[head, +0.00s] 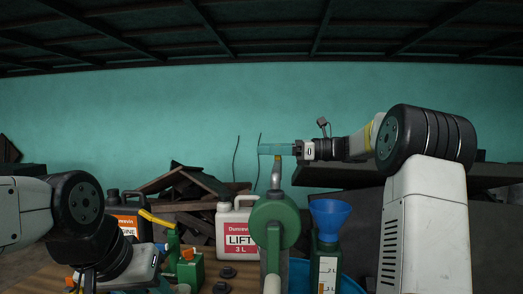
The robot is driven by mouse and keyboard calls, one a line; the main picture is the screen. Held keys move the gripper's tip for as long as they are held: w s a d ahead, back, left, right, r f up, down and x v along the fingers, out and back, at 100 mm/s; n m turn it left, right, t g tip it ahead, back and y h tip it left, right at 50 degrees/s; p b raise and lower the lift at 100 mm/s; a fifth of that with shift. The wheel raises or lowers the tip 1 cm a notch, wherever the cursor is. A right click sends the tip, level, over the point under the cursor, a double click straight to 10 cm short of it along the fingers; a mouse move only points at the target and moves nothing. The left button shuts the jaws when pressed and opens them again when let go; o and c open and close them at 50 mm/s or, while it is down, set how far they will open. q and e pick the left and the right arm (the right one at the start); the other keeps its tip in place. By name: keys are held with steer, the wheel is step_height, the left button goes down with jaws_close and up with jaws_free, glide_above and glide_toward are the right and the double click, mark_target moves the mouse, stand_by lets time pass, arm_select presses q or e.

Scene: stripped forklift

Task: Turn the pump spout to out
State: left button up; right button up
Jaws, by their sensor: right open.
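The green pump (274,219) stands at the front, a little right of centre in the head view. No out marking is readable.
A green can (190,271) and an orange-labelled jug (127,222) stand left.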

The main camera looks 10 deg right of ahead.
steer(key=shift+a, duration=0.15)
jaws_close()
stand_by(1.4)
